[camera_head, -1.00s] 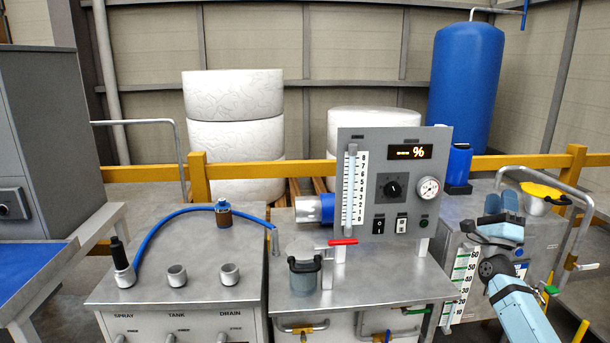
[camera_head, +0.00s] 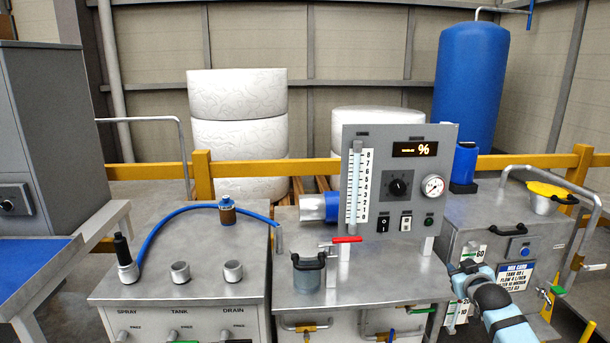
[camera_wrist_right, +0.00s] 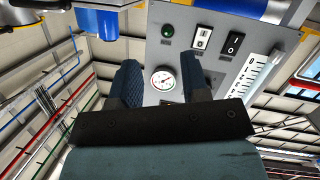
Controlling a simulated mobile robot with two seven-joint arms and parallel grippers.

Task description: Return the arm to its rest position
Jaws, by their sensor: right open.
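My right arm comes in from the lower right in the head view. Its gripper (camera_head: 468,266) is low in front of the grey tank cabinet, to the right of the middle bench. In the right wrist view its two dark fingers (camera_wrist_right: 162,82) stand apart with nothing between them. The round gauge of the control panel shows beyond the gap, at a distance. The grey control panel (camera_head: 385,210) stands upright on the middle bench. My left gripper is in neither view.
The middle bench (camera_head: 385,282) carries a grey cup (camera_head: 307,274) with a black handle and a red-handled valve (camera_head: 346,240). The left bench holds a blue hose (camera_head: 170,223). The tank cabinet (camera_head: 480,222) at right has a yellow-lidded pot (camera_head: 545,197) and a bent rail (camera_head: 585,190).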

